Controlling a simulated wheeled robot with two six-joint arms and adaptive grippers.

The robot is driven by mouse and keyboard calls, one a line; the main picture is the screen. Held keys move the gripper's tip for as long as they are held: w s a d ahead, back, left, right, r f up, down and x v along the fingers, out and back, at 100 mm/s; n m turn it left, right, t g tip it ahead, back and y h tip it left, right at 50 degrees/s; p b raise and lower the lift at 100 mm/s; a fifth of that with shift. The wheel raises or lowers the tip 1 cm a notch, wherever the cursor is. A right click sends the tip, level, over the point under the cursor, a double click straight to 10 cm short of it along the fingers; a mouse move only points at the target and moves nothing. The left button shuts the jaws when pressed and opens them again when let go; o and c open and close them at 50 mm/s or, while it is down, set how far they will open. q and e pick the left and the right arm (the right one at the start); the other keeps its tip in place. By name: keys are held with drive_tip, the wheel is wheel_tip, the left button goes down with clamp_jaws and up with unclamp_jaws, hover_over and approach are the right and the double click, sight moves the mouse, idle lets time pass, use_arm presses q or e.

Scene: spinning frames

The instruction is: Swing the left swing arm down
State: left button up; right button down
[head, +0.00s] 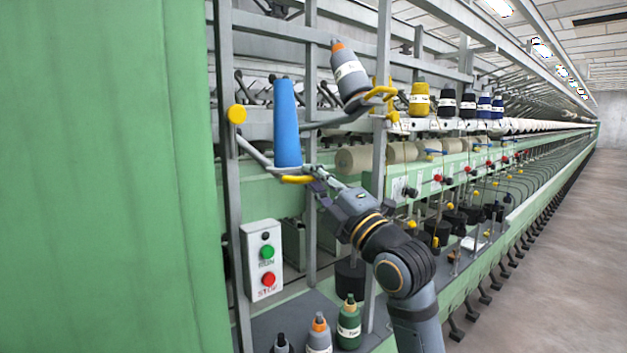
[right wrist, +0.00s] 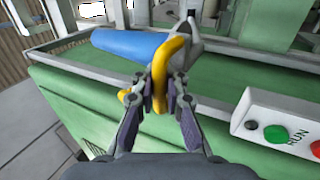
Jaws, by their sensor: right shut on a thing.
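The left swing arm (head: 256,154) is a grey bar running from the left post, low, with a blue cone (head: 287,122) standing upright on it. Its yellow handle (head: 296,179) is at the arm's front end. My right gripper (head: 312,180) is shut on this handle. In the right wrist view the fingers (right wrist: 160,88) close on both sides of the yellow handle (right wrist: 172,62), and the blue cone (right wrist: 125,43) lies behind it. My left gripper is not in view.
A second swing arm (head: 345,119) to the right carries a tilted grey bobbin (head: 348,74) and a yellow handle (head: 382,92). A grey post (head: 379,150) stands close beside my right arm. A control box (head: 262,260) with RUN and STOP buttons hangs below. Several bobbins stand at the bottom.

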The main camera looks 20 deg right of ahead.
drive_tip(key=shift+w+a+f+b, duration=0.15)
drive_tip(key=shift+f+b, duration=0.4)
drive_tip(key=shift+f, duration=0.35)
drive_tip(key=shift+w+f+b, duration=0.15)
drive_tip(key=shift+f+b, duration=0.35)
drive_tip(key=shift+f, duration=0.35)
drive_tip(key=c, duration=1.7)
unclamp_jaws()
drive_tip(key=shift+s+r, duration=0.1)
drive_tip(key=shift+s, duration=0.15)
